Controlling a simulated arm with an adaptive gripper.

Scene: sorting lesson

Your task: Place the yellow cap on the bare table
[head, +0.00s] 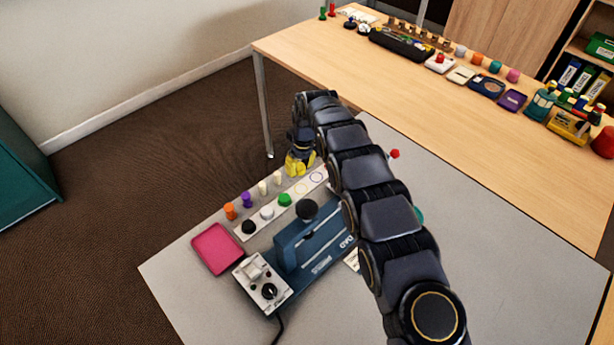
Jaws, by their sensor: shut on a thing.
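My gripper (300,163) is at the far end of my arm, over the back edge of the grey table (480,240), near the back end of the white strip. It is shut, with yellow showing at its tips. The yellow cap shows nowhere else, and its outline cannot be told apart from the yellow at the tips. The white strip (234,236) carries a black cap (248,227), a pale cap (267,213) and a green cap (285,200).
Orange (230,211), purple (246,199) and cream pegs (262,187) stand behind the strip. A pink tray (217,249) is at left. A blue device (315,245) with a black knob (306,209) stands in front. The grey table right of my arm looks mostly bare.

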